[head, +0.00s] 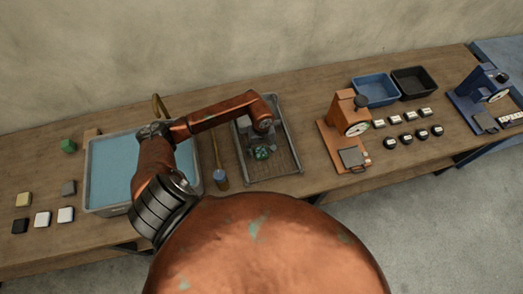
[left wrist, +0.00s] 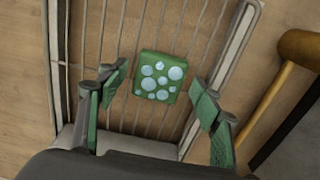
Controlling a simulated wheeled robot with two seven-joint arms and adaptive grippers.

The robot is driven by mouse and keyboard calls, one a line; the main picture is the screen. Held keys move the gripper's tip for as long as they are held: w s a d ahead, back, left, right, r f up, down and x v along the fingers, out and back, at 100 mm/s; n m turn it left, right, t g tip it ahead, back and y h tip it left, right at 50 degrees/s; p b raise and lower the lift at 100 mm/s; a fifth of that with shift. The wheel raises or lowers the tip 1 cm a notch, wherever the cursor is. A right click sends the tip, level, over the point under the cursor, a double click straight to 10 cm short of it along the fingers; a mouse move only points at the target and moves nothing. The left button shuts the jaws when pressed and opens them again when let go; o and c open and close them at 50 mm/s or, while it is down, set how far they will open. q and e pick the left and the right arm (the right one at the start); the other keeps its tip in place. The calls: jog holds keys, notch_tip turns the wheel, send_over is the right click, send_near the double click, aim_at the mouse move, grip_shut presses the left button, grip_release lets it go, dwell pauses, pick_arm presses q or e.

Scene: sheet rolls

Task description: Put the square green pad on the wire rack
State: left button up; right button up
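The square green pad (left wrist: 160,77), with pale round spots on its face, lies on the bars of the wire rack (left wrist: 95,25) in the left wrist view. In the head view the rack (head: 288,160) is the grey frame right of the basin, and the pad (head: 262,153) shows as a small green patch partly hidden by my gripper. My left gripper (head: 261,146) is over the rack. Its green-lined fingers are spread on both sides of the pad, with a visible gap on each side. My right gripper is not in view.
A basin of blue water (head: 110,165) stands left of the rack. A stick with a blue end (head: 220,178) lies between them. A green block (head: 68,146) and several small blocks are at far left. An orange scale (head: 345,125) and blue and black bins stand right.

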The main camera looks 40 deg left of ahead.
aim_at(261, 152)
pick_arm(q)
jog(key=shift+r, duration=0.2)
notch_tip(261, 152, up, 12)
jog(key=b, duration=0.1)
jog(key=shift+b, duration=0.3)
jog(key=shift+f, duration=0.15)
dwell(0.4)
